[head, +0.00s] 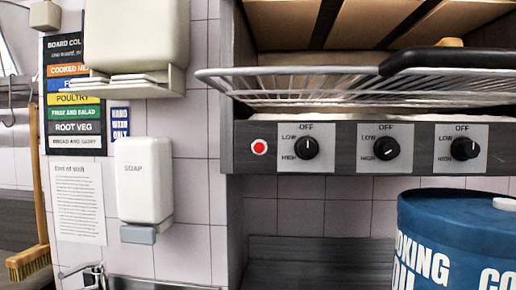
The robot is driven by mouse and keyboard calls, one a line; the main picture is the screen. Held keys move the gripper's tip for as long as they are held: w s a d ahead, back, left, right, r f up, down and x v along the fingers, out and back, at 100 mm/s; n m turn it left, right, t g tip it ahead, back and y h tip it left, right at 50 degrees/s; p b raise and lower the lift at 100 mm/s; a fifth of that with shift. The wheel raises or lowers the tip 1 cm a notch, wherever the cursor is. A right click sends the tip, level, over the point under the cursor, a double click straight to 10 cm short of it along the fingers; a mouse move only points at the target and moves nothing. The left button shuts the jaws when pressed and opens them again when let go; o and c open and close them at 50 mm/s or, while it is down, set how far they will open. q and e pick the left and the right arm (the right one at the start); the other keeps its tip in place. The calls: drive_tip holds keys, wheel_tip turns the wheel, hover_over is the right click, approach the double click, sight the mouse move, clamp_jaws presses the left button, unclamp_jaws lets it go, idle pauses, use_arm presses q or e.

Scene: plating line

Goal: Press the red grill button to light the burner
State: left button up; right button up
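No flame shows in the grill. Neither gripper is in the head view.
Two more knobs (386,148) (465,149) lie to the right. A wire rack (300,86) juts out above the panel. A blue cooking oil drum (440,235) stands below right. A white soap dispenser (144,180) is on the tiled wall at left.

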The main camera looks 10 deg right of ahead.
clamp_jaws()
idle(1.5)
